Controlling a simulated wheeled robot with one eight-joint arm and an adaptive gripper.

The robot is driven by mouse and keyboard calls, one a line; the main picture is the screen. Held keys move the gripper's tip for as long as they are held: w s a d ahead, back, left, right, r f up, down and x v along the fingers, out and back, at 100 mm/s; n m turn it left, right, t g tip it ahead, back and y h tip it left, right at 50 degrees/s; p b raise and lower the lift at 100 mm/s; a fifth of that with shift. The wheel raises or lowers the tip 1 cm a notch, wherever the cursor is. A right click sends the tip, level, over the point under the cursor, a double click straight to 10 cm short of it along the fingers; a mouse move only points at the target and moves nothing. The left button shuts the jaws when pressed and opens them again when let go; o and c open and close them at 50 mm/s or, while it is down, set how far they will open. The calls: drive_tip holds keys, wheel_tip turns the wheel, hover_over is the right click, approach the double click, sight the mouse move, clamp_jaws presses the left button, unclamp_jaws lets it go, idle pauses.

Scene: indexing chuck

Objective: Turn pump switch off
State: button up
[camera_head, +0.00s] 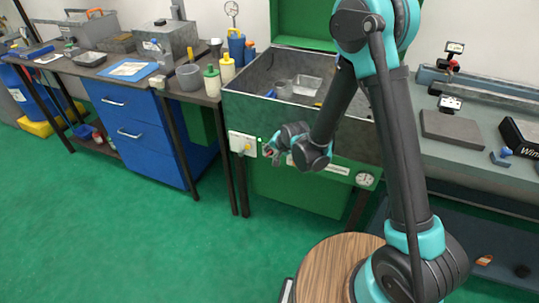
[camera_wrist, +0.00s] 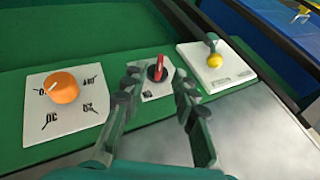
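A red switch handle (camera_wrist: 158,68) on a small white plate (camera_wrist: 151,91) is mounted on a green panel in the wrist view. I take it for the pump switch, but its label is too small to read. The handle points up in the wrist view. My gripper (camera_wrist: 155,85) is open, with one finger on each side of the handle and gaps between. I cannot tell how close the fingertips are to the panel. In the head view, my gripper (camera_head: 277,146) is at the front of the green sink unit (camera_head: 300,116), partly covering the switch.
An orange knob (camera_wrist: 61,88) on a numbered dial plate is left of the switch in the wrist view. A round gauge (camera_head: 366,179) is on the unit's front. Green floor is free in front.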

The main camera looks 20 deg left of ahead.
sight(269, 154)
drive_tip(key=shift+x, duration=1.9)
clamp_jaws()
